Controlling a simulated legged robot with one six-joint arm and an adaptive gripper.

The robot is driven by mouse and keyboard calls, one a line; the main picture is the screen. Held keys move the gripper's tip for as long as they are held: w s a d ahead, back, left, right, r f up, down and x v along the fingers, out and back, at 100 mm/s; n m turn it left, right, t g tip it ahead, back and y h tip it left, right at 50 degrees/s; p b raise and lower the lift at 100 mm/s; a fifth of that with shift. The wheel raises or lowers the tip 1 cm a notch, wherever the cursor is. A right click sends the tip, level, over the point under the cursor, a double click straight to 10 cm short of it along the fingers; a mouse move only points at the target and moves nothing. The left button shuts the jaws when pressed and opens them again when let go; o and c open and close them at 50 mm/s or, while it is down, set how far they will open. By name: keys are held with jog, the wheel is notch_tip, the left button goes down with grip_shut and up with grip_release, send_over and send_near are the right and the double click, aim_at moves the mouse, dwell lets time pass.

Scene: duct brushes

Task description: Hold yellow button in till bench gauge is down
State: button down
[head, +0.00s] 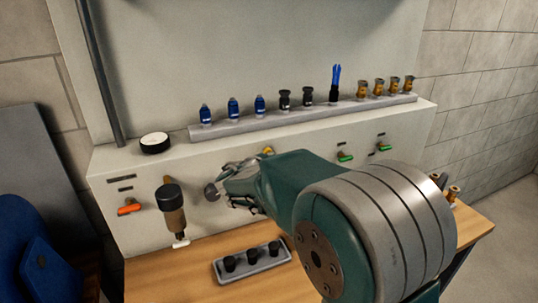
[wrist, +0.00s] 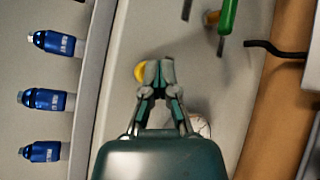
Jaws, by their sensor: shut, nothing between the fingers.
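The yellow button (head: 268,150) shows just above my arm on the pale front panel of the bench. In the wrist view the yellow button (wrist: 140,71) is partly covered by my fingertips. My gripper (wrist: 160,72) is shut and empty, its tips right at the button's edge. I cannot tell whether they touch or press it. In the head view my gripper (head: 240,185) is partly hidden by my own arm. A round white-faced gauge (head: 155,140) sits on the left of the ledge; its reading is too small to tell.
A rail (head: 300,122) above holds several blue, black and brass fittings. A round disc (head: 211,192) and a brown-handled tool (head: 173,208) are left of my gripper. Green valves (head: 345,157) and an orange-red one (head: 129,209) are on the panel. A tray (head: 252,268) lies on the wooden top.

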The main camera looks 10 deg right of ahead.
jog(key=shift+s+d, duration=0.15)
jog(key=shift+s, duration=0.75)
jog(key=s, duration=0.2)
jog(key=s+d, duration=0.1)
jog(key=s, duration=0.2)
